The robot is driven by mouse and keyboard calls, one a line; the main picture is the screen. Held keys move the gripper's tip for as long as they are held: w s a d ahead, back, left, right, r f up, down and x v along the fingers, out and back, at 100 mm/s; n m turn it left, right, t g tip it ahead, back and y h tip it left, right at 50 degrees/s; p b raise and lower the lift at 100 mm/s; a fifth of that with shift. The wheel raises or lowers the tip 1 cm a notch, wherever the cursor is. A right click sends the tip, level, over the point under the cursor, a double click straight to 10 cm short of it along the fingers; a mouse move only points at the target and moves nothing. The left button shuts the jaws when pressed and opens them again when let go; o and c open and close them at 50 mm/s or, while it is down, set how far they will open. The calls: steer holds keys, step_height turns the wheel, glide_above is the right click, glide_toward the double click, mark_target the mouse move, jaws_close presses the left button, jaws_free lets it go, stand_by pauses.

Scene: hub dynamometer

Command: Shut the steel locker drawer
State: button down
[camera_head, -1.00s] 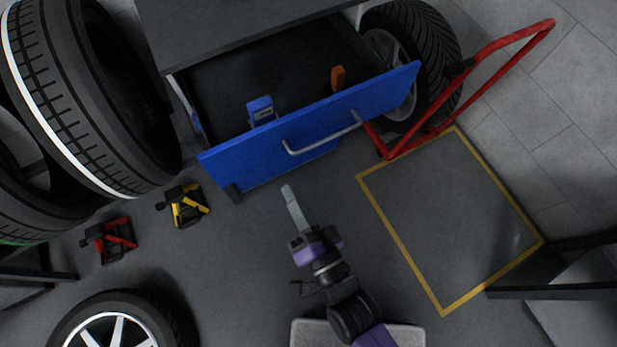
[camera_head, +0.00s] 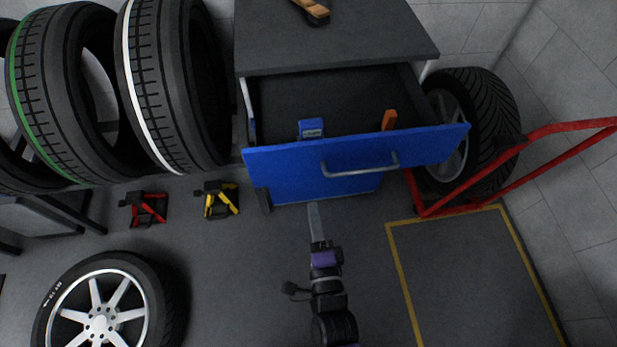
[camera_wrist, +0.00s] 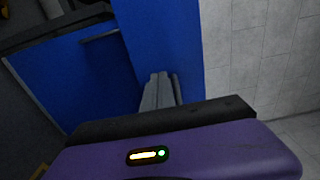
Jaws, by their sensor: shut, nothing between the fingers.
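The steel locker drawer (camera_head: 290,170) has a blue front with a grey bar handle (camera_head: 360,167) and stands pulled out from the dark-topped locker (camera_head: 370,38). Inside it are a blue item (camera_head: 311,127) and an orange item (camera_head: 389,119). My gripper (camera_head: 314,208) is shut and empty, in front of the drawer front, below and left of the handle in the head view. In the wrist view, the shut fingers (camera_wrist: 161,88) point towards blue panels, and a handle (camera_wrist: 100,36) shows at upper left. I cannot tell whether the fingertips touch the drawer.
A red tubular frame (camera_head: 490,180) and a tyre (camera_head: 470,125) stand close right of the drawer. Large tyres (camera_head: 150,90) are at left. Red (camera_head: 149,208) and yellow (camera_head: 221,200) stands sit on the floor. A wheel (camera_head: 100,320) lies at lower left. The yellow-outlined floor area is clear.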

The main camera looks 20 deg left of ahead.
mark_target(306, 169)
steer(key=p+x, duration=0.1)
steer(key=x, duration=0.8)
steer(key=shift+a, duration=0.1)
